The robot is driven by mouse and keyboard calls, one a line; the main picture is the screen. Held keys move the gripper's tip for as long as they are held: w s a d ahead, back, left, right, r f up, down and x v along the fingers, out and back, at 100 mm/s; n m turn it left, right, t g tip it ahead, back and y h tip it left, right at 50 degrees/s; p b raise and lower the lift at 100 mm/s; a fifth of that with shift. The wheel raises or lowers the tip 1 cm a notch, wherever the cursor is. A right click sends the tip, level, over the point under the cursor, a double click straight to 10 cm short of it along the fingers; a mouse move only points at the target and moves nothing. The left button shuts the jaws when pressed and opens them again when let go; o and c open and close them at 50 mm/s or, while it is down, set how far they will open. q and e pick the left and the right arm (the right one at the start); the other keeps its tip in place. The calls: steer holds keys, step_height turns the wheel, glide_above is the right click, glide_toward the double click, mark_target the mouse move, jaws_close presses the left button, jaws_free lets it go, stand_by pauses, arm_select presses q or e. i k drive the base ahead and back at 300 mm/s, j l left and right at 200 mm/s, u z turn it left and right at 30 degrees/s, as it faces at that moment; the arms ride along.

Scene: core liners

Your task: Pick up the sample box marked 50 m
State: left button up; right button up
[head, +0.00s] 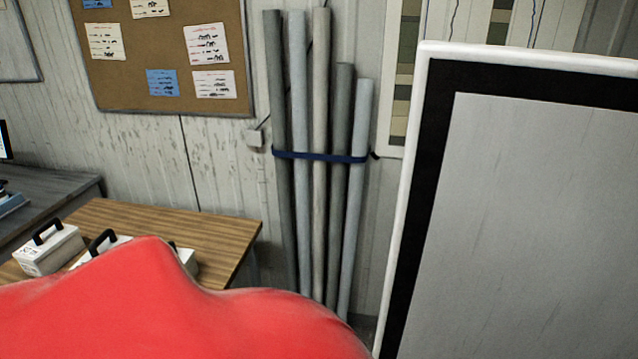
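Several white sample boxes with black handles stand on a wooden table at the lower left of the head view. The leftmost box (50,252) shows a dark marking on its front that is too small to read surely. A second box (88,256) stands to its right, its lower part hidden behind a large red shape. A third box (187,259) shows only a small part past the red shape. I cannot tell which box is marked 50 m. Neither of my grippers is in view.
The red shape (150,310) fills the lower left foreground. A large pale panel with a black border (540,210) blocks the right side. Several grey tubes (320,150), strapped in blue, lean on the wall. The wooden table (190,225) is bare behind the boxes; a dark desk (50,195) adjoins.

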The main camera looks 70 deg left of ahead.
mark_target(53, 245)
steer(key=u, duration=3.75)
steer(key=i+j, duration=0.45)
steer(key=i+j+z, duration=0.1)
steer(key=i+j, duration=0.3)
steer(key=j, duration=0.2)
steer(key=i+j, duration=0.8)
steer(key=j, duration=0.25)
steer(key=i+j+z, duration=0.1)
steer(key=i+j, duration=0.35)
steer(key=j, duration=0.1)
